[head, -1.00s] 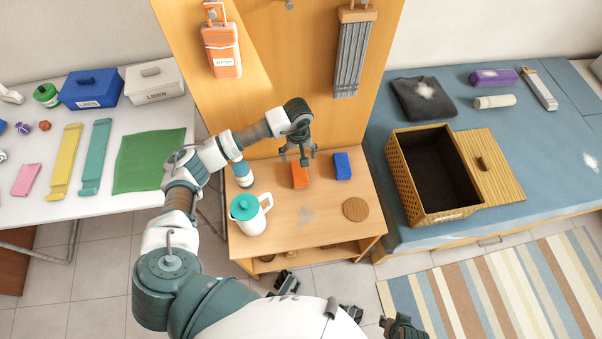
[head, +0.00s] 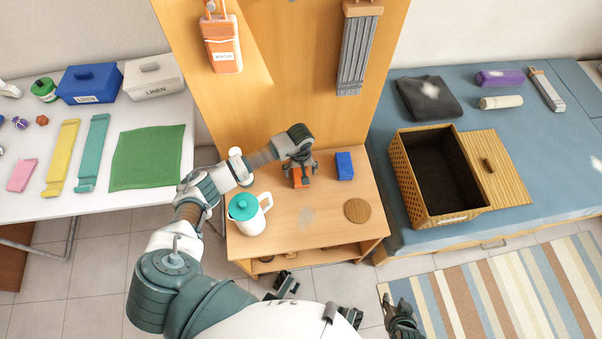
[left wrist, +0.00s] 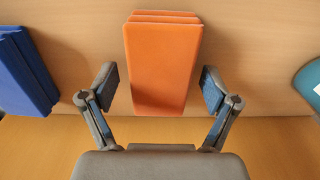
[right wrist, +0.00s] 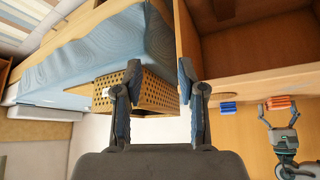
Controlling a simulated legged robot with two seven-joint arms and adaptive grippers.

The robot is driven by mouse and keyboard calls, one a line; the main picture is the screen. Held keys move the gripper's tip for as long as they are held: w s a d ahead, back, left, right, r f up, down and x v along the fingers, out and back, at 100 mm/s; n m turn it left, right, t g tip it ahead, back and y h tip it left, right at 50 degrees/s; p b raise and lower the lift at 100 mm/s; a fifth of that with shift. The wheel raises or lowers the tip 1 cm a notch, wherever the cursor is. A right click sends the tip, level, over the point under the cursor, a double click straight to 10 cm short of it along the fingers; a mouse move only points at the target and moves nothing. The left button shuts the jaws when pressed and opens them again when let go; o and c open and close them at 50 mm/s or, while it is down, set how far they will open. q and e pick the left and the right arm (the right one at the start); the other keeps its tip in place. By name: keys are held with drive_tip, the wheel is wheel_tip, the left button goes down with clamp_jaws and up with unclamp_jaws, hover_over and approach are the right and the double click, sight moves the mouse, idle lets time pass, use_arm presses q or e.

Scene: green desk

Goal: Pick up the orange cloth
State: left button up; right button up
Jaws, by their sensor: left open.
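The orange cloth (head: 299,182), a folded block, lies on the wooden desk (head: 285,215), partly hidden by my left gripper in the head view. My left gripper (head: 300,176) is open above it, with a finger on either side. In the left wrist view, the orange cloth (left wrist: 163,62) lies between the open fingers of the left gripper (left wrist: 158,84), with gaps on both sides. My right gripper (right wrist: 158,90) is open and empty in the right wrist view, away from the cloth.
A folded blue cloth (head: 344,166) lies right of the orange one. A teal-lidded jug (head: 249,214) and a round coaster (head: 357,210) stand nearer the front. A wooden panel (head: 285,90) rises behind. A wicker basket (head: 404,190) sits on the bed at right.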

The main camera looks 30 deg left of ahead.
use_arm(q)
drive_tip(key=c, duration=1.2)
drive_tip(key=shift+c, duration=0.2)
drive_tip(key=shift+r, duration=0.15)
